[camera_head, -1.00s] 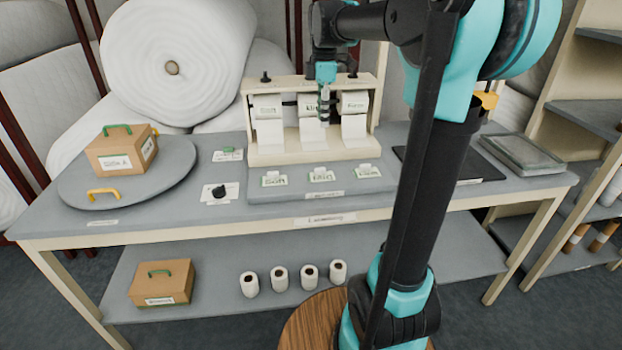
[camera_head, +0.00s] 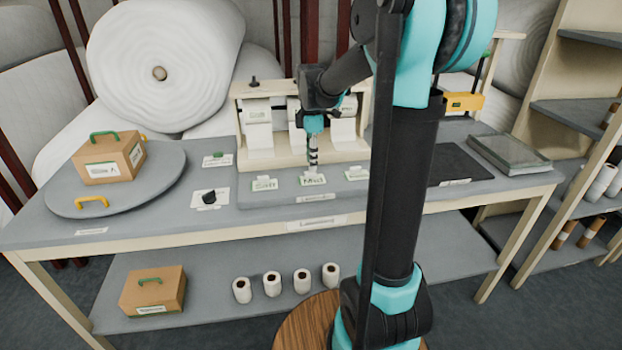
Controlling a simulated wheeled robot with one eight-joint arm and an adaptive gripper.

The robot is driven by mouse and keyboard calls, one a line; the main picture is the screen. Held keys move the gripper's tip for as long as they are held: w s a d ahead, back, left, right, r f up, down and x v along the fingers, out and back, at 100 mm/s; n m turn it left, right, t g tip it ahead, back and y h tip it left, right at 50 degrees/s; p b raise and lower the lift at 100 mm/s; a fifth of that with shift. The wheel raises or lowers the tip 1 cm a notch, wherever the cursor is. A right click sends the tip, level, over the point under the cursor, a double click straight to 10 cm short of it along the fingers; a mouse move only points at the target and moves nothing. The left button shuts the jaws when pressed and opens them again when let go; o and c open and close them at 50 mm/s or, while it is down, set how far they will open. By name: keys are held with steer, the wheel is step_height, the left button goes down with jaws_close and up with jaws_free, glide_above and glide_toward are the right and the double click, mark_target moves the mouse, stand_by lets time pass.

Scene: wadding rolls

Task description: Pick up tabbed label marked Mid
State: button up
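Three white tabbed labels stand in a row on the grey raised board (camera_head: 225,198) at the table's front. The middle label (camera_head: 313,181) has blurred print that looks like Mid. The left label (camera_head: 264,185) and the right label (camera_head: 357,175) stand clear on either side. My gripper (camera_head: 313,168) points straight down, with its fingertips at or just above the middle label's tab. The fingers look narrow and close together; whether they touch or hold the tab is too small to tell.
A cream dispenser (camera_head: 240,120) with several rolls stands close behind the labels. A round grey turntable (camera_head: 165,185) with a box (camera_head: 110,163) is at left. A black mat (camera_head: 455,165) and a glass-topped tray (camera_head: 510,153) lie at right.

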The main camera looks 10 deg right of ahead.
mark_target(312, 172)
steer(key=shift+f, duration=1.9)
steer(key=shift+c, duration=0.6)
jaws_close()
